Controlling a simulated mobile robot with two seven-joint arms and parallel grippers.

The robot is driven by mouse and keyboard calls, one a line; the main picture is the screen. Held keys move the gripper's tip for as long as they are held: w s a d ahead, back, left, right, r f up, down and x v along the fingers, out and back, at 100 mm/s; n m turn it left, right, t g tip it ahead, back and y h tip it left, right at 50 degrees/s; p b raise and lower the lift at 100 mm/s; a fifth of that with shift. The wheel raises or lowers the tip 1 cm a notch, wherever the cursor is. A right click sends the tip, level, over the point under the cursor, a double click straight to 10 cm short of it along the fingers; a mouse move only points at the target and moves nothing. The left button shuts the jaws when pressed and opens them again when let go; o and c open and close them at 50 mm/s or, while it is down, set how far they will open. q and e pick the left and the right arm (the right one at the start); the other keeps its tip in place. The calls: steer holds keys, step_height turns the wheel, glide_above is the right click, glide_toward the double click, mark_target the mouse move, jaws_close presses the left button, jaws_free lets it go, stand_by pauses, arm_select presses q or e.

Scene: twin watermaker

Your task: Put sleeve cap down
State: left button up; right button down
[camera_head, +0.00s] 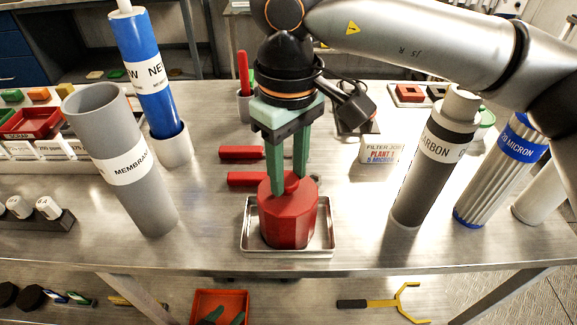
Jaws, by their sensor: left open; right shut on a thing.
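The sleeve cap, a red faceted block with a knob on top (288,222), is upright at the shallow metal tray (327,249) at the front middle of the bench. Its lower end appears inside the tray rim; I cannot tell whether it touches the tray floor. My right gripper (288,184), with green fingers, comes down from above and is shut on the cap's knob. My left gripper is out of view.
A grey membrane tube (110,130) and a blue cylinder (145,70) stand left. A carbon cartridge (435,165) and a ribbed filter (495,180) stand right. Red-handled tools (243,153) lie behind the tray. Bench on both sides of the tray is clear.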

steer(key=shift+f, duration=0.2)
steer(key=shift+c, duration=2.4)
jaws_free()
steer(key=shift+r, duration=0.1)
steer(key=shift+r, duration=0.5)
step_height(320, 180, up, 11)
steer(key=p, duration=0.2)
steer(key=shift+r, duration=0.15)
